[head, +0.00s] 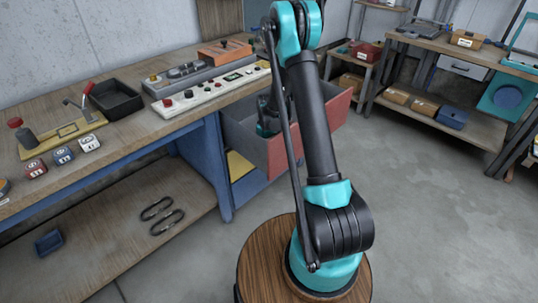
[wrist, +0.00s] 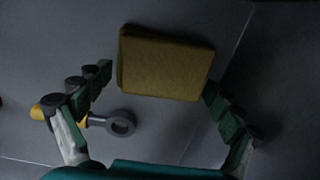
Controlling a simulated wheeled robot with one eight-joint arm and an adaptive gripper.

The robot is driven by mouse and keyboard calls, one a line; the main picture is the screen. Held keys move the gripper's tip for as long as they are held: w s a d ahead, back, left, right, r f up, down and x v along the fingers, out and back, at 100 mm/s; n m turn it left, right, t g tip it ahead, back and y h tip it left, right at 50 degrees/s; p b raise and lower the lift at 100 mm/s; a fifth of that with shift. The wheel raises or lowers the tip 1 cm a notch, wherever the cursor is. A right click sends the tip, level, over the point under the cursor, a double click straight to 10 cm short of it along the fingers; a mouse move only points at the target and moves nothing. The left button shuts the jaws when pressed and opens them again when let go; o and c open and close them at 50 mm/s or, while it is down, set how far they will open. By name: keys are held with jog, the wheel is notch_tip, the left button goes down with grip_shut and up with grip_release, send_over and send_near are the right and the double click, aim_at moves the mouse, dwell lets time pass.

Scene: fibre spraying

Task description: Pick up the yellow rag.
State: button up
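The yellow rag (wrist: 165,62) is a folded, mustard-coloured block lying on a dark grey surface in the wrist view. My gripper (wrist: 157,82) is open, with one green-padded finger left of the rag and the other at its lower right corner. The rag's near edge lies between the fingertips; I cannot tell whether the right tip touches it. In the head view my gripper (head: 268,118) is down in the open red-sided drawer, partly hidden by my arm. The rag cannot be made out inside that drawer there.
A tool with a grey ring (wrist: 120,123) and yellow part lies beside the left finger. The drawer's red front (head: 312,140) stands close around my gripper. The workbench (head: 150,130) holds a black tray (head: 117,99) and control boxes. Floor to the right is clear.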

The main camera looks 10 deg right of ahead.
jog(key=c, duration=0.7)
jog(key=shift+o, duration=0.2)
notch_tip(320, 180, up, 20)
dwell(0.3)
